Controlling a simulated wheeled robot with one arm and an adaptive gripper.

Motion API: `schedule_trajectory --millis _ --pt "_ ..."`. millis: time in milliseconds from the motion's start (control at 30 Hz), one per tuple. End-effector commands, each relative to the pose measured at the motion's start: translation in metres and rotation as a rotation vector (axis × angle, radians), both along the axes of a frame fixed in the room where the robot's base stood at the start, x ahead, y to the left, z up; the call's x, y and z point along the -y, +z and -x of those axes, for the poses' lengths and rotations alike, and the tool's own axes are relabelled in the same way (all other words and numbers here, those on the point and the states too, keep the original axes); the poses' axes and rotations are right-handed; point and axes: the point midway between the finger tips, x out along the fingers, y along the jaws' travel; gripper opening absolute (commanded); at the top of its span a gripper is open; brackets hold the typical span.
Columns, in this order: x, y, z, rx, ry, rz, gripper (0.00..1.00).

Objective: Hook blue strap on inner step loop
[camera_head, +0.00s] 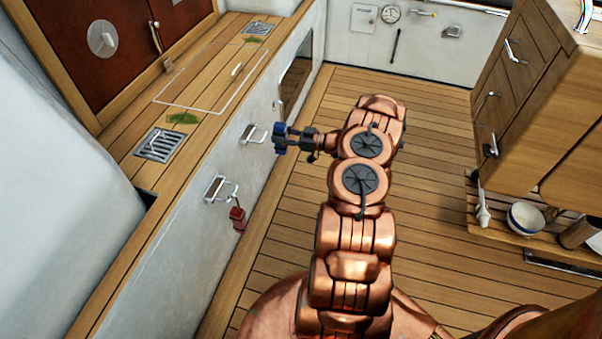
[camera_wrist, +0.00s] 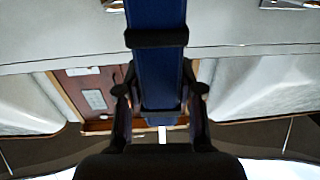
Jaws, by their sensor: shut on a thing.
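The blue strap (camera_head: 280,138) is a small dark blue bundle at the end of my gripper (camera_head: 305,140). In the wrist view the strap (camera_wrist: 158,65) runs up between the two dark fingers of my gripper (camera_wrist: 158,92), which are shut on it. A dark band crosses it. A metal step loop (camera_head: 252,134) sticks out of the white bench side, just left of the strap; a small gap seems to show between them. A nearer metal loop (camera_head: 217,188) sits lower left on the same side, with a red strap (camera_head: 238,216) hanging beside it.
The wooden bench top (camera_head: 215,70) holds a metal grate (camera_head: 160,145) and green patches. The plank floor (camera_head: 430,130) is open right of my arm. A wooden cabinet (camera_head: 540,85) stands at the right, with a bowl (camera_head: 524,217) on a low shelf.

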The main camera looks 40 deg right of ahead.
Motion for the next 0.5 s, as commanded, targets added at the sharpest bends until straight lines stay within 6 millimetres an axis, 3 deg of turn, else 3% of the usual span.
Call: schedule_trajectory --millis 33,200,333,500 --pt "0.008 -0.033 0.006 -0.002 -0.011 -0.003 0.0" --pt "0.031 -0.089 0.023 -0.003 -0.041 0.001 0.0" --pt "0.043 -0.122 0.035 -0.005 -0.058 -0.002 0.0" --pt "0.052 -0.141 0.043 -0.001 -0.068 0.0 0.0"
